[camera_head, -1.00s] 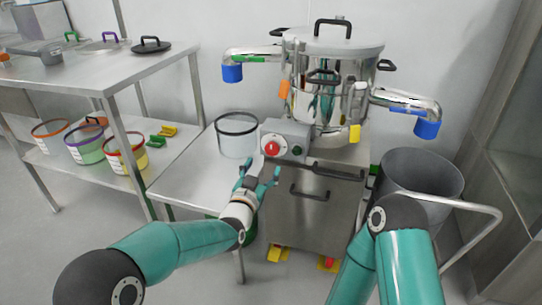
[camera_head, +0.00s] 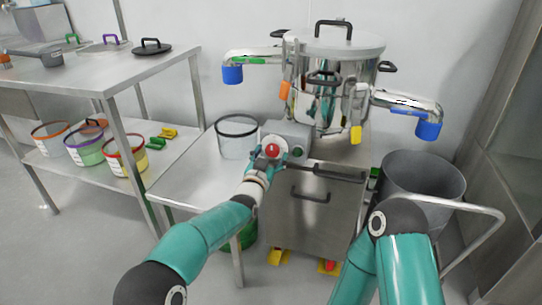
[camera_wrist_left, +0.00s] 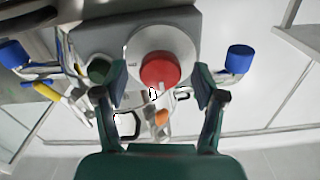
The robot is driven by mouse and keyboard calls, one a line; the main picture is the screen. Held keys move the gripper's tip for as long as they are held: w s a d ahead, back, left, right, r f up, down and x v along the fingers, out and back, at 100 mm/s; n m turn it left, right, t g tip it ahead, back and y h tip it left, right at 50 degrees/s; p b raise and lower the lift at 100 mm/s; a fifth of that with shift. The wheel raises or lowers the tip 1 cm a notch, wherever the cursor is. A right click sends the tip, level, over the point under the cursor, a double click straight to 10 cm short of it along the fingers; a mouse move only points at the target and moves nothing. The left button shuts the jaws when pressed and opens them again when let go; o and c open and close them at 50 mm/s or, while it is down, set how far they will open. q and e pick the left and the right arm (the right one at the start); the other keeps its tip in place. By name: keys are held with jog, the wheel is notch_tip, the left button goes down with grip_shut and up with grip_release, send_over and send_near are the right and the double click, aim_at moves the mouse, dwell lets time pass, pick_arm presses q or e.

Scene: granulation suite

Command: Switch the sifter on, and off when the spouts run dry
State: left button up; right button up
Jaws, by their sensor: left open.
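The sifter (camera_head: 333,68) is a shiny steel drum with a lidded top and two side spouts. Its left spout (camera_head: 231,73) and right spout (camera_head: 429,127) end in blue sleeves. The grey control box (camera_head: 290,135) carries a red knob (camera_head: 272,150) and a dark green button (camera_head: 297,151). My left gripper (camera_head: 268,160) is at the red knob in the head view. In the left wrist view the red knob (camera_wrist_left: 160,70) lies just beyond and between the open fingers; contact cannot be told. My right gripper is out of view; only its arm shows.
A clear bin (camera_head: 237,140) stands on the steel table (camera_head: 190,183) under the left spout. A grey bin (camera_head: 425,172) stands under the right spout. Left, a steel bench (camera_head: 100,75) holds lids, with several colour-rimmed tubs (camera_head: 90,152) on its lower shelf.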

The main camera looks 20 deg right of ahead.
pick_arm(q)
jog(key=c, duration=1.1)
jog(key=shift+c, duration=0.2)
